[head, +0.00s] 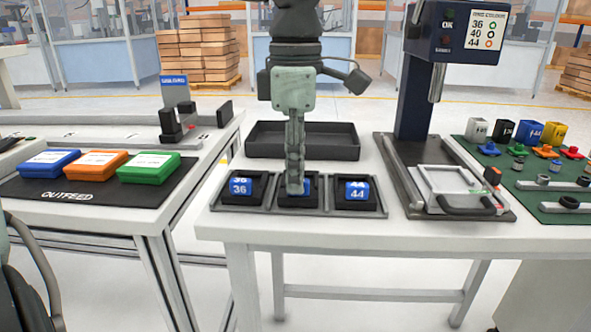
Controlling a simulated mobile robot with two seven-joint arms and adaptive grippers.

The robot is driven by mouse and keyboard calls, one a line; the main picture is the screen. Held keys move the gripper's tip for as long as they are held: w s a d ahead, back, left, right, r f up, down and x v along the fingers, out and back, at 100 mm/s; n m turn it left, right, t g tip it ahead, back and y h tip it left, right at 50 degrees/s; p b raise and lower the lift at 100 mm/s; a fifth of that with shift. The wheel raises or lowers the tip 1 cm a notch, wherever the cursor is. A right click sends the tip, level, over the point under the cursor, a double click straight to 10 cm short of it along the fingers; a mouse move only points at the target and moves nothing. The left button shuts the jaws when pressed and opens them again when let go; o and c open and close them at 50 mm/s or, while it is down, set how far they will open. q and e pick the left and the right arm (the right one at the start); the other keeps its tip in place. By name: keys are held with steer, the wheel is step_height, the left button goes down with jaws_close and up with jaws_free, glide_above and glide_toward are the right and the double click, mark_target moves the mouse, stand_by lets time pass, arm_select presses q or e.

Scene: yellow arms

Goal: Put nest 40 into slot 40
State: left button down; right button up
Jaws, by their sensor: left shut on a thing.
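A grey tray (248,208) with three compartments in a row lies near the front of the white table. A black nest with a blue label 36 (240,187) sits in its left compartment, and one labelled 44 (357,189) in its right compartment. A third black nest with a blue label, nest 40 (311,196), is at the middle compartment, slot 40. Its number is hidden behind my left gripper (296,188), which points straight down and is shut on it. I cannot tell whether this nest is fully seated. My right gripper is out of view.
An empty black bin (302,142) stands behind the tray. A dark press (413,95) with a clear-framed fixture (455,187) stands to the right, beside a green mat (552,203) with coloured parts. Blue, orange and green boxes (148,168) lie on the outfeed table at left.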

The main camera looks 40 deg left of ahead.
arm_select(q)
steer(key=shift+f, duration=0.15)
steer(key=c, duration=1.5)
jaws_free()
steer(key=shift+o, duration=0.2)
step_height(320, 180, up, 12)
